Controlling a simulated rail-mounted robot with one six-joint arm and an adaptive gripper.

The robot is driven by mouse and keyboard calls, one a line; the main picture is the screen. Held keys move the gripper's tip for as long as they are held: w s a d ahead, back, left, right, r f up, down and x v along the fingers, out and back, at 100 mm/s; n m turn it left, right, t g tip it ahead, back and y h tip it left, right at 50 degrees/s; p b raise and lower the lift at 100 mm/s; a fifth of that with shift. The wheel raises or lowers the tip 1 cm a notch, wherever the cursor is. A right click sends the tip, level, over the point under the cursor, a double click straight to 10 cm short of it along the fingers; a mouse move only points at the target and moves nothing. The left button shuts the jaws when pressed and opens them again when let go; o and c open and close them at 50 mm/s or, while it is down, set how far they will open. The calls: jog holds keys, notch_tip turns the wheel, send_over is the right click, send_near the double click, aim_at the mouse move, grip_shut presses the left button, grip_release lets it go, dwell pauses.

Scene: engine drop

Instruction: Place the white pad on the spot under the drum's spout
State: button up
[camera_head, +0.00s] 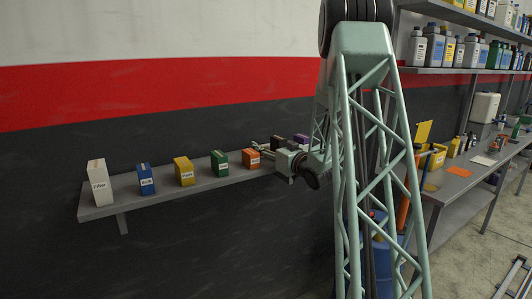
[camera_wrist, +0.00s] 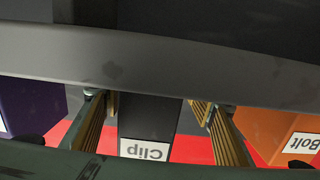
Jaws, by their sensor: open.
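My gripper (camera_head: 264,144) is at the wall shelf, near the orange and black boxes. In the wrist view my gripper (camera_wrist: 156,108) is open, one finger on each side of a black box (camera_wrist: 150,115) labelled Clip, and not closed on it. A blue drum (camera_head: 381,262) stands on the floor, mostly hidden behind my arm. Its spout and the spot under it cannot be made out. A flat white piece (camera_head: 484,160) lies on the workbench; I cannot tell whether it is the white pad.
The wall shelf (camera_head: 140,203) holds the white Filter box (camera_head: 99,183), blue (camera_head: 146,180), yellow (camera_head: 184,172), green (camera_head: 219,163) and orange (camera_head: 251,158) boxes. A purple box (camera_wrist: 30,105) flanks the black one. The workbench (camera_head: 455,185) stands right, under bottle shelves.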

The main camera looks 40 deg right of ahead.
jog(key=shift+c, duration=0.7)
jog(key=c, duration=0.8)
jog(key=shift+r, duration=0.15)
notch_tip(320, 180, up, 18)
jog(key=shift+f+p, duration=0.15)
jog(key=shift+p, duration=0.65)
